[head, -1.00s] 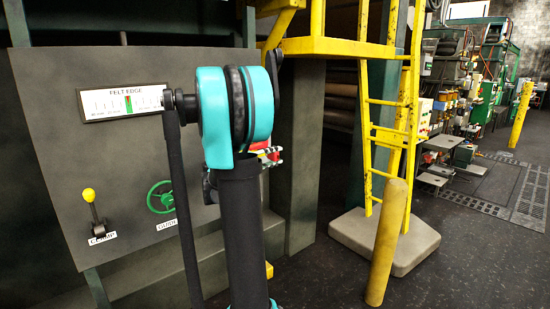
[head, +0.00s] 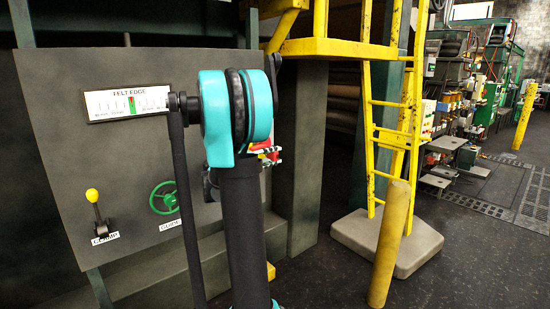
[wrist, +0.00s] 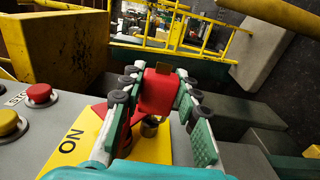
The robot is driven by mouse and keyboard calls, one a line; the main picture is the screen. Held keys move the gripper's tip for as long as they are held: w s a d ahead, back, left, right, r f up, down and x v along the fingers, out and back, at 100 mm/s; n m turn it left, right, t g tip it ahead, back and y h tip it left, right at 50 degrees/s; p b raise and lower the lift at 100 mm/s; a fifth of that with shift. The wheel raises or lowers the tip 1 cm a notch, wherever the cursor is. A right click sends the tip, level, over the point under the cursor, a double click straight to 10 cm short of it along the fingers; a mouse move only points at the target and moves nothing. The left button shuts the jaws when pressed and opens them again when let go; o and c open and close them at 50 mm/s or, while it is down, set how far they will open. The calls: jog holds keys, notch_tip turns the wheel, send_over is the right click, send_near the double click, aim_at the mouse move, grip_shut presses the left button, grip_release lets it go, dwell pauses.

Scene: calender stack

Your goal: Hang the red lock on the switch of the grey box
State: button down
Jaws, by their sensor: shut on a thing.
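My gripper (wrist: 159,80) is shut on the red lock (wrist: 159,96) in the wrist view, its green-and-grey fingers on both sides of the block-shaped body. A small dark and brass piece shows below the lock. I cannot tell whether the lock touches the switch. In the head view my arm hides most of the gripper.
On the box are a red button (wrist: 39,94) and a yellow button (wrist: 7,123). A dark panel (head: 70,130) stands left in the head view. A yellow ladder (head: 372,140) and yellow post (head: 389,245) stand right. Open floor (head: 460,240) lies farther right.

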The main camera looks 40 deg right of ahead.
jog(key=shift+w, duration=0.55)
jog(key=c, duration=1)
grip_release()
jog(key=shift+c, duration=0.2)
jog(key=shift+o, duration=0.8)
jog(key=shift+s, duration=0.1)
jog(key=s, duration=0.7)
jog(key=shift+d, duration=0.2)
jog(key=s+a+f+t+y, duration=0.1)
jog(key=s+a+f+y, duration=0.15)
jog(key=a+f, duration=0.3)
jog(key=s+a+f+t+y, duration=0.1)
jog(key=s+a+f+y, duration=0.1)
jog(key=a+f+y, duration=0.35)
jog(key=s+a+f+y, duration=0.3)
jog(key=a+f, duration=0.2)
jog(key=a, duration=0.3)
jog(key=s+a+f+y, duration=0.3)
jog(key=a+f, duration=0.3)
jog(key=a, duration=0.3)
jog(key=s+a+f+t+y, duration=0.1)
jog(key=s+a+f+y, duration=0.3)
jog(key=a, duration=0.5)
notch_tip(320, 180, down, 2)
jog(key=shift+s+a+f+m, duration=0.15)
jog(key=shift+a+m, duration=0.1)
jog(key=shift+m, duration=0.15)
